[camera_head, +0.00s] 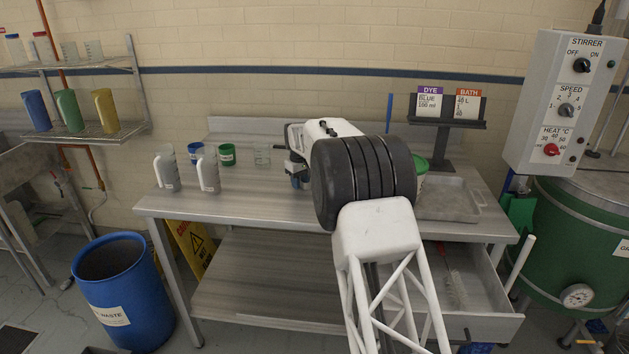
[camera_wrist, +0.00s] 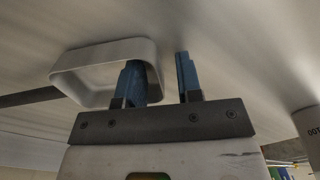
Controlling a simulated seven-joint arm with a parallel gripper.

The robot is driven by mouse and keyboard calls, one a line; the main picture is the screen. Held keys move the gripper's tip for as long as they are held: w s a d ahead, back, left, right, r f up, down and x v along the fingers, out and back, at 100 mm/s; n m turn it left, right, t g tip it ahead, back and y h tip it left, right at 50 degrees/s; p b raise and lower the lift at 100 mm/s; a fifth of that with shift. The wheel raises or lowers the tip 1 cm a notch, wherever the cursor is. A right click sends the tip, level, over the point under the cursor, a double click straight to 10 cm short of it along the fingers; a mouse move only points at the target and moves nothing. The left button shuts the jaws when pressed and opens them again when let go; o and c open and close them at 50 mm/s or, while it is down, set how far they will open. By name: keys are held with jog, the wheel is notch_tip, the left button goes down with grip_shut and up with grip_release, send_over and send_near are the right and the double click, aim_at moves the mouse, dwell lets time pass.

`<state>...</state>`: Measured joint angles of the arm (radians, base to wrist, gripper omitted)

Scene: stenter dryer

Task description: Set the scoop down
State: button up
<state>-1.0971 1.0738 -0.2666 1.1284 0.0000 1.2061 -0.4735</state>
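My gripper (camera_head: 297,182) is low over the left-middle of the bench (camera_head: 245,208) in the head view, its blue fingertips close to the top. In the wrist view my gripper (camera_wrist: 160,78) has its two blue fingers apart with a gap between them. A pale grey squared loop (camera_wrist: 85,65), which looks like the scoop's handle, lies at the left finger. That finger is inside or in front of the loop, and the right finger is outside it, clear of its wall. The rest of the scoop is hidden, and I cannot make it out in the head view.
White-handled jugs (camera_head: 166,172), blue (camera_head: 195,151) and green (camera_head: 227,154) tubs and a glass beaker (camera_head: 262,155) stand left of my gripper. A metal tray (camera_head: 447,203) and a card stand (camera_head: 445,125) are to the right. The bench's front left is clear. A drawer (camera_head: 480,308) is open below.

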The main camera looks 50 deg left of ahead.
grip_shut()
jog(key=shift+r, duration=0.1)
dwell(0.4)
jog(key=shift+r, duration=4.95)
